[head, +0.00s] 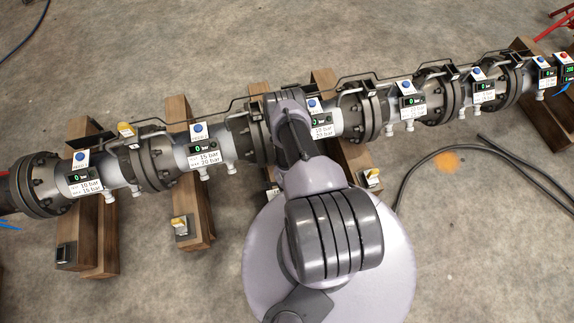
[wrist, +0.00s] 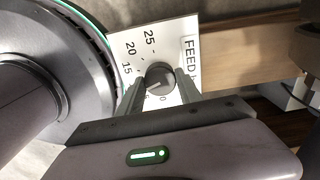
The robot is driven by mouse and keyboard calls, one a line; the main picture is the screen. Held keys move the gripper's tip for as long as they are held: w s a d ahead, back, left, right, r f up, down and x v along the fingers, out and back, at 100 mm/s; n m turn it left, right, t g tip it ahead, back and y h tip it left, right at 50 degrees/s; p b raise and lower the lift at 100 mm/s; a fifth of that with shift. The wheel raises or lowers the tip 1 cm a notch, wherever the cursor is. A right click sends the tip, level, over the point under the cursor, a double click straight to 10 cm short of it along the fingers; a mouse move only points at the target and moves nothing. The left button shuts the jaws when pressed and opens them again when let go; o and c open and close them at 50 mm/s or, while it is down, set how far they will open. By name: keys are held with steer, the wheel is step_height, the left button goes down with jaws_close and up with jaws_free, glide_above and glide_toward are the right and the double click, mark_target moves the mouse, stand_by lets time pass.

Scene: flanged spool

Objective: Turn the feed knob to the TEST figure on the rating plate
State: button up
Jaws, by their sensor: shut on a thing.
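The feed knob (wrist: 160,74) is a round dark grey knob on a white dial plate marked FEED (wrist: 187,50) in the wrist view. The figures 15, 20 and 25 show to its left and above; the marks below are partly covered. My gripper (wrist: 160,86) is shut on the knob, one finger on each side. A pale line on the knob points down and left; the exact figure is unclear. In the head view my arm hides the knob. Rating plates there read 10 and 15 bar (head: 86,188), 15 and 20 bar (head: 207,158), and 10 and 20 bar (head: 322,132).
A flanged pipe run (head: 117,170) lies across wooden beams (head: 188,190), with several green displays and blue buttons along it. A thin tube runs along its top. Black hoses (head: 440,155) lie on the concrete floor at right.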

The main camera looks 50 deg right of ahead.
steer(key=o, duration=1.4)
steer(key=shift+c, duration=0.2)
step_height(320, 180, up, 17)
steer(key=p, duration=0.8)
steer(key=shift+r, duration=0.2)
